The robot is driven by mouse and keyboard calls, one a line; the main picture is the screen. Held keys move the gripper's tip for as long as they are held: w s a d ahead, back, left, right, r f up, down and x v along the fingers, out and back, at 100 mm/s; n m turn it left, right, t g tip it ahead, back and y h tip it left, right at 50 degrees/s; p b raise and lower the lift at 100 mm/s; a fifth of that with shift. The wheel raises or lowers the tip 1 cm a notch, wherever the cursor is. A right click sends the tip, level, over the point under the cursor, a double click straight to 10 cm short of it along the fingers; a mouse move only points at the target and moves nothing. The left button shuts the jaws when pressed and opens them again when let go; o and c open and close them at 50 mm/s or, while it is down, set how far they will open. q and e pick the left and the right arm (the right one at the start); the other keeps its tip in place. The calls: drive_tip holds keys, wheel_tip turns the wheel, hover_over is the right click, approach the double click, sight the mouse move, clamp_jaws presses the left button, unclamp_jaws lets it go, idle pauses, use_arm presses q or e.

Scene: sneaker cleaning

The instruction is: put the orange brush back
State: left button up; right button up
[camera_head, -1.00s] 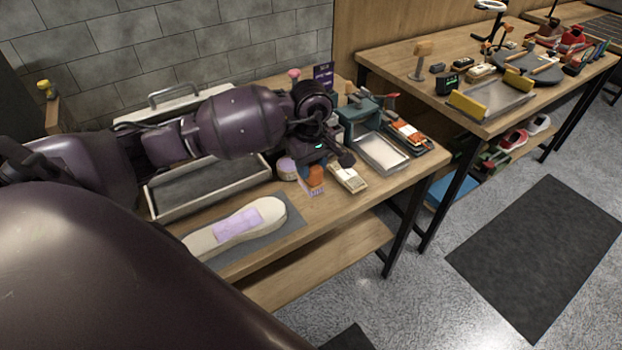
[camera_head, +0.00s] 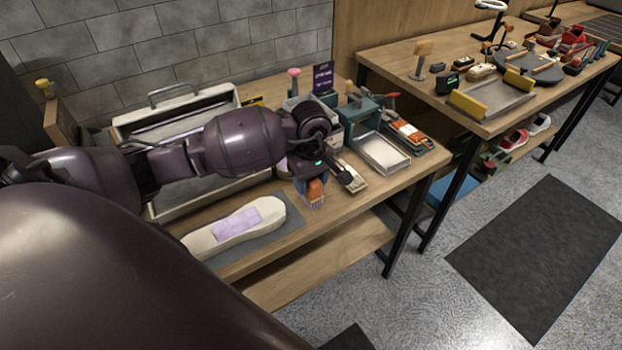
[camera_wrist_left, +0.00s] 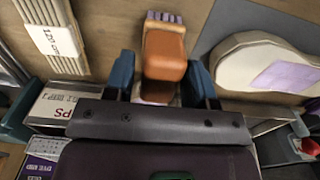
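The orange brush (camera_head: 315,189) hangs below my left gripper (camera_head: 309,184) near the front edge of the near table, with its pale purple bristles facing down. Whether the bristles touch the table is hard to tell. My right gripper is not in view.
A pale shoe sole (camera_head: 237,224) with a lilac patch lies on a grey mat (camera_head: 279,232). A large open-topped box (camera_head: 160,211) lies behind the sole.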

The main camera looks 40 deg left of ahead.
use_arm(q)
drive_tip(key=shift+o, duration=0.6)
drive_tip(key=shift+r, duration=0.2)
wheel_tip(320, 180, up, 12)
idle(0.3)
